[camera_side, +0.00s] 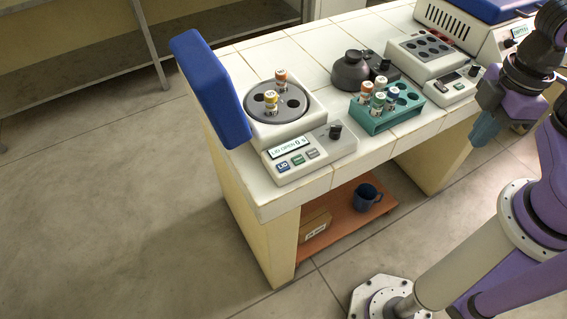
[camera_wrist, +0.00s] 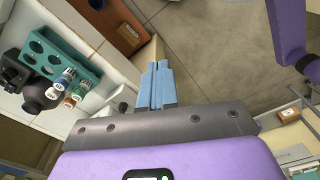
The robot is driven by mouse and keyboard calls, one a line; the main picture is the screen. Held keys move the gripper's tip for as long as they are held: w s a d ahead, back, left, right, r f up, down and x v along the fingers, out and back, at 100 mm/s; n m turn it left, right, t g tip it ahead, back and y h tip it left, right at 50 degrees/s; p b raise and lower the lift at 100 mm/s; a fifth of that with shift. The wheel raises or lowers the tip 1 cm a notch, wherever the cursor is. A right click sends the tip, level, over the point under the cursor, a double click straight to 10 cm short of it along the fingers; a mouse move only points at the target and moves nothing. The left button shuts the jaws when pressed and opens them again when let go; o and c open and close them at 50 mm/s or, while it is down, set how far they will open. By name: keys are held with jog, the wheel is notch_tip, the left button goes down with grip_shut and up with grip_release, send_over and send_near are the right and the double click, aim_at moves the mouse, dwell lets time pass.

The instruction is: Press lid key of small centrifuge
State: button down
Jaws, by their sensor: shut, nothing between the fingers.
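The small centrifuge (camera_side: 265,125) stands at the left end of the tiled bench. Its blue lid (camera_side: 208,85) is raised, and its display (camera_side: 289,148) reads LID OPEN 0 s. The blue lid key (camera_side: 283,168) is on the sloped front panel, left of two other keys. Two capped tubes stand in the rotor (camera_side: 292,103), one orange (camera_side: 281,82) and one yellow (camera_side: 271,100). My gripper (camera_side: 480,140) is at the right, beyond the bench's front edge and far from the key. In the wrist view its blue fingers (camera_wrist: 157,80) are together and empty; the centrifuge is not visible there.
A teal rack (camera_side: 382,123) with several capped tubes stands between the centrifuge and my gripper; it also shows in the wrist view (camera_wrist: 78,62). Behind it is a dark mixer (camera_side: 350,72). A block device (camera_side: 425,58) stands farther right. A mug (camera_side: 366,195) sits on the lower shelf.

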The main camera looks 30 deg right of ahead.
jog(key=w+a+m+y, duration=0.2)
jog(key=a, duration=0.6)
jog(key=m+t+y, duration=0.3)
jog(key=m+t, duration=0.4)
jog(key=m, duration=0.6)
send_over(287, 167)
notch_tip(287, 167, down, 4)
jog(key=shift+f, duration=0.15)
jog(key=shift+n, duration=0.3)
jog(key=shift+f, duration=4.4)
jog(key=shift+f, duration=0.15)
